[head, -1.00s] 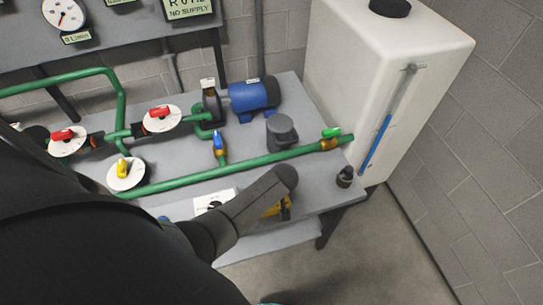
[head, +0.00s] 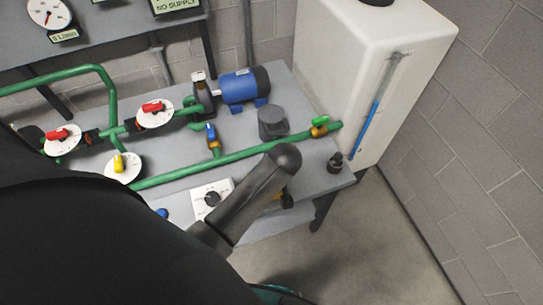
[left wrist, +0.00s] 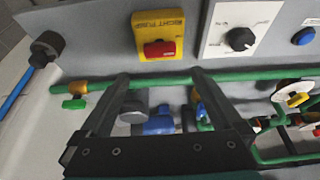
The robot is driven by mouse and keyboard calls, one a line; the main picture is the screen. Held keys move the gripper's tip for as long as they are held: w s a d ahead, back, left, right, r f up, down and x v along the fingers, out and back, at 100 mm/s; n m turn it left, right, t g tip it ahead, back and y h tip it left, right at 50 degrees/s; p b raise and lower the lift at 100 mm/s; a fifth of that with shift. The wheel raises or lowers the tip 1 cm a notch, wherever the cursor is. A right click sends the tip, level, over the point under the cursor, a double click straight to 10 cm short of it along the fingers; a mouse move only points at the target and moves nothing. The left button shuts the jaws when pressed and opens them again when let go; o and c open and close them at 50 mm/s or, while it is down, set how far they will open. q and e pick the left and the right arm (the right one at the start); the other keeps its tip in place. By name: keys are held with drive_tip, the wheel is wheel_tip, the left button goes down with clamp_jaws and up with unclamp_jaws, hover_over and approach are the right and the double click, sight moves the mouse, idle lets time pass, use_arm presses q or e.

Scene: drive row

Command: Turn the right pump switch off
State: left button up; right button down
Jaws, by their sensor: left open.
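The right pump switch is a red switch (left wrist: 160,49) on a yellow box labelled RIGHT PUMP (left wrist: 174,22), upper middle in the left wrist view. My left gripper (left wrist: 160,76) is open and empty. Its two fingers point toward the box and stand apart on either side of the switch in the picture, with no visible contact. I cannot tell the switch's position. My right gripper is not in view.
A white panel with a black knob (left wrist: 241,39) and a blue button (left wrist: 303,36) sit beside the box. A green pipe (head: 240,156) with valves, a blue motor (head: 243,85) and a white tank (head: 345,70) stand behind. Bare floor (head: 375,240) lies at right.

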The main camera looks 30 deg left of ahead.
use_arm(q)
drive_tip(key=shift+v, duration=1.95)
drive_tip(key=s+d+f+m+h+b, duration=0.1)
drive_tip(key=s+f+m+b, duration=0.3)
drive_tip(key=f, duration=0.8)
drive_tip(key=s+d+f+m+h+b, duration=0.1)
drive_tip(key=s+f+m+b, duration=0.4)
drive_tip(key=f, duration=0.8)
drive_tip(key=s+a+f+m+g+h+b, duration=0.1)
drive_tip(key=s+f+b, duration=0.6)
drive_tip(key=s+f, duration=1.1)
drive_tip(key=s+a+m, duration=0.1)
drive_tip(key=s+m, duration=0.1)
drive_tip(key=s, duration=0.2)
drive_tip(key=shift+f+g, duration=0.25)
drive_tip(key=shift+g, duration=0.15)
drive_tip(key=shift+s+m, duration=0.2)
drive_tip(key=shift+m, duration=0.1)
drive_tip(key=shift+c, duration=0.2)
